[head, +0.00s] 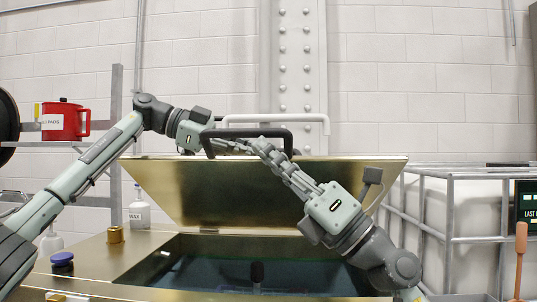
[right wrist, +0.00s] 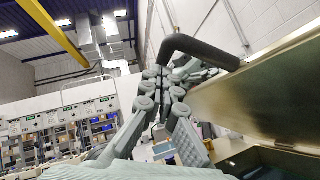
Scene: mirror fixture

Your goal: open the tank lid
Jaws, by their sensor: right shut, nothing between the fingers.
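The brass tank lid (head: 255,185) is raised and tilted above the tank opening (head: 190,265) in the head view. It shows at the right of the right wrist view (right wrist: 265,95). A black handle (head: 245,133) stands at the lid's upper edge; it also arches across the right wrist view (right wrist: 190,42). My right gripper (head: 257,146) is shut and empty, its fingertips close to the handle; I cannot tell whether they touch. My left gripper (head: 232,147) reaches in from the left, close to the handle and the right fingertips. Its fingers are partly hidden by the handle.
A brass cap (head: 116,234), a blue-capped jar (head: 62,262) and a white bottle (head: 139,210) stand left of the opening. A red container (head: 64,121) sits on a shelf at left. A caged white tank (head: 465,215) stands at right. A white handle (head: 325,122) shows behind the lid.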

